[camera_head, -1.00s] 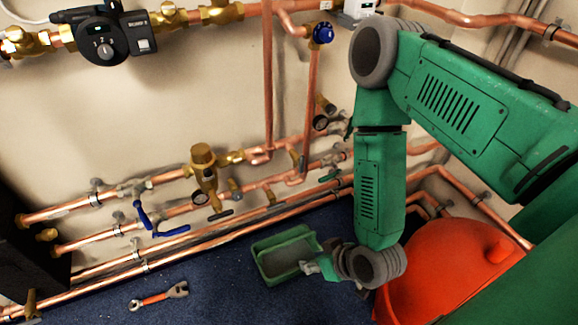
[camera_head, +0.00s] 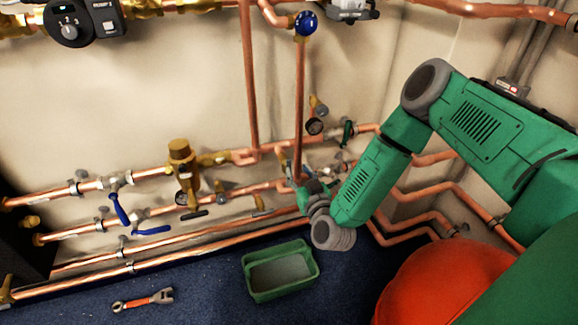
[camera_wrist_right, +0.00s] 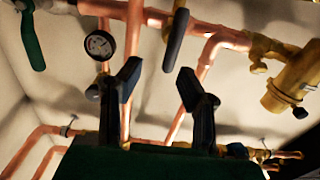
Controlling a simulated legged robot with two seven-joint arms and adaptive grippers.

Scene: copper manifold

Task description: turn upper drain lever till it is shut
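In the right wrist view a dark grey lever (camera_wrist_right: 176,40) hangs from a brass valve on a copper pipe and lies crosswise to that pipe. I take it for the upper drain lever; it is small in the head view (camera_head: 284,167), on the upper pipe right of the brass mixing valve (camera_head: 181,160). My right gripper (camera_wrist_right: 160,82) is open, its two dark fingers apart and nothing seen between the tips. The lever's free end appears above the gap, nearer the right finger; contact is not visible. In the head view my right gripper (camera_head: 305,184) is just below this valve. My left gripper is not in view.
A pressure gauge (camera_wrist_right: 100,44) and a green lever (camera_wrist_right: 33,40) are nearby. A brass valve (camera_wrist_right: 296,82) stands at right. Copper pipes cross close behind the fingers. On the blue floor lie a green tray (camera_head: 251,277) and a wrench (camera_head: 143,300); a red vessel (camera_head: 430,285) stands right.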

